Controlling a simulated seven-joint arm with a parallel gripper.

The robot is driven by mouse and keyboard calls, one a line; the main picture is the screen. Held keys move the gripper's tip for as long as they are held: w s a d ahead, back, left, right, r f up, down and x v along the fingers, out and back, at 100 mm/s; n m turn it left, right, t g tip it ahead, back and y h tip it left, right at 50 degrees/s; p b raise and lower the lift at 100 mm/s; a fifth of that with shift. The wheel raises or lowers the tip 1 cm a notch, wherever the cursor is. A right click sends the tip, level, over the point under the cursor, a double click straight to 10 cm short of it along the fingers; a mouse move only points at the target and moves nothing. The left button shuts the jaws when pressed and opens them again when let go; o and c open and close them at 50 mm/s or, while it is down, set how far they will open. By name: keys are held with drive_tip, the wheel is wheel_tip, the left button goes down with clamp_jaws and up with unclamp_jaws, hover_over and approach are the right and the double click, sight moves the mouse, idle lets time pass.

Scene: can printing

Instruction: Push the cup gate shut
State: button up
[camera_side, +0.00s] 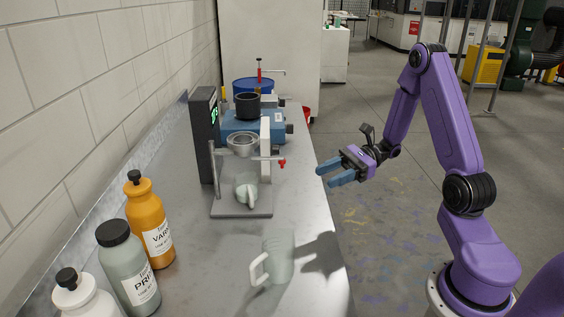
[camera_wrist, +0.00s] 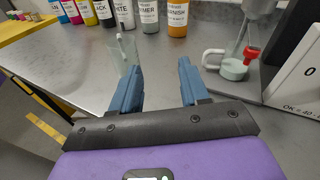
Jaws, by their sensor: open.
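The printing stand (camera_side: 238,208) is on the bench, with a pale green cup (camera_side: 247,186) on its base. A thin grey bar with a red end knob (camera_side: 282,163) crosses above the cup and looks like the cup gate; how far it is from shut I cannot tell. The red knob (camera_wrist: 250,53) also shows in the wrist view, over the cup (camera_wrist: 234,69). My gripper (camera_side: 326,177) is open and empty, to the right of the knob and apart from it, past the bench's right edge. Its blue fingers (camera_wrist: 161,64) point towards the bench in the wrist view.
A translucent, handled vessel (camera_side: 278,258) stands at the bench's front right. Orange (camera_side: 150,222), grey (camera_side: 128,268) and white (camera_side: 80,297) bottles line the wall side. A blue machine (camera_side: 268,124) is behind the stand. A white numbered panel (camera_wrist: 302,82) is at the right.

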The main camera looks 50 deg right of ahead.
sight(282, 159)
drive_tip(key=w+d+f+m+t+h, duration=0.1)
drive_tip(key=w+d+m+t+h, duration=0.2)
drive_tip(key=d+m+t, duration=0.55)
drive_tip(key=shift+n+g, duration=0.55)
drive_tip(key=shift+n, duration=0.4)
drive_tip(key=x, duration=1.6)
drive_tip(key=shift+w+d+f, duration=0.15)
drive_tip(key=shift+w+d, duration=0.1)
